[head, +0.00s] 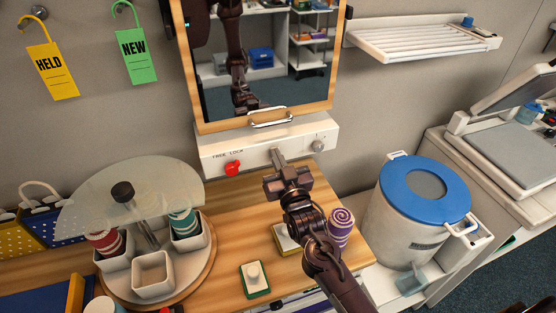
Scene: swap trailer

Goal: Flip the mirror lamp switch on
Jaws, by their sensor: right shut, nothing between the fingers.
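The mirror (262,60) has a wooden frame and hangs on the wall above a white panel (215,155). The panel carries a red knob (232,168) under the words FREE and LOCK, and a grey round knob (318,145) at its right. I cannot tell which part is the mirror lamp switch. My right gripper (277,156) is shut and empty, with its tip in front of the panel's middle, between the two knobs. The tip hides the panel behind it; I cannot tell whether it touches. My left gripper is not in view.
A carousel with a clear lid (130,200) stands left on the wooden counter (222,207). A small green-based block (255,280) and a purple swirled roll (341,225) lie near my right arm. A blue-lidded bin (415,215) stands right, below a white wall rack (420,38).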

